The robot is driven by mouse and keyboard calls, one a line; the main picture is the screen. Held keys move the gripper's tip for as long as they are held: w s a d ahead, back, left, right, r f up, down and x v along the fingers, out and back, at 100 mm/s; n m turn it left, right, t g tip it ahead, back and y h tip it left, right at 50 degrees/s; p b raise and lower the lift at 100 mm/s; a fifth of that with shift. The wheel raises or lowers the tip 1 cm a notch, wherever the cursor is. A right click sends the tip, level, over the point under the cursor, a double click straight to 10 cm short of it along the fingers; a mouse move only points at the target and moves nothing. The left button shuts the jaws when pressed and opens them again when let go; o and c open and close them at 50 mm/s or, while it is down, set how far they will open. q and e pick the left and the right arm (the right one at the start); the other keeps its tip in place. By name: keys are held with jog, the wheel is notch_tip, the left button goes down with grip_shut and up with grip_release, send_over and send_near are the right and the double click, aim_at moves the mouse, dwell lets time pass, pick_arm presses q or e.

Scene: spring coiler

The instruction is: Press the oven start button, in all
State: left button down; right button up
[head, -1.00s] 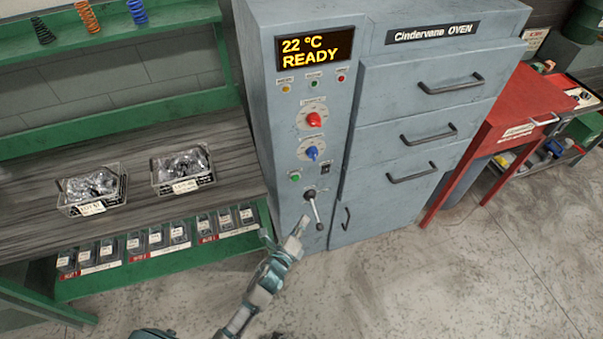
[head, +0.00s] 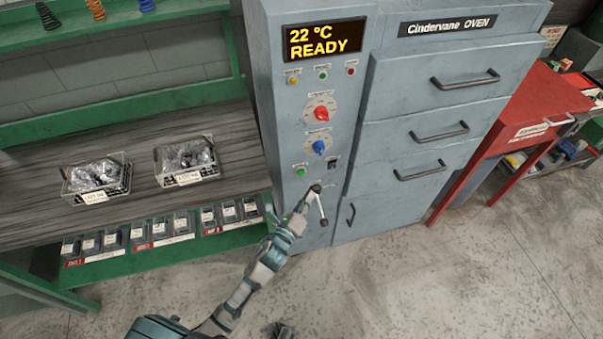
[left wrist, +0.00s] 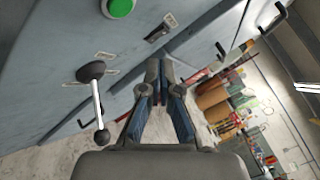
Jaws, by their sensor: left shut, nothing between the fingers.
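The grey oven (head: 400,130) stands in the middle of the head view, its display (head: 324,40) reading "22 °C READY". The green start button (head: 301,171) is on its left panel, below the red and blue knobs. It also shows at the top of the left wrist view (left wrist: 120,8). My left gripper (head: 303,197) is shut and empty, below the button and close to the lever. In the left wrist view its fingers (left wrist: 160,72) are together, apart from the button.
A black switch (head: 332,162) sits right of the button. The green bench (head: 30,250) at left holds two clear bins (head: 187,162) and several small boxes. A red table (head: 530,110) stands right of the oven. The floor in front is clear.

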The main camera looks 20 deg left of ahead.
aim_at(301, 173)
pick_arm(q)
jog(key=shift+w+a, duration=0.55)
jog(key=shift+w, duration=0.25)
jog(key=shift+w+a, duration=0.55)
jog(key=shift+w, duration=0.25)
jog(key=shift+w+a, duration=0.55)
jog(key=shift+w, duration=0.25)
pick_arm(e)
jog(key=shift+w+r, duration=0.25)
jog(key=shift+r, duration=0.25)
pick_arm(q)
jog(key=shift+w+a, duration=0.25)
jog(key=shift+w, duration=0.05)
pick_arm(e)
jog(key=shift+w+r, duration=0.1)
jog(key=shift+r, duration=0.1)
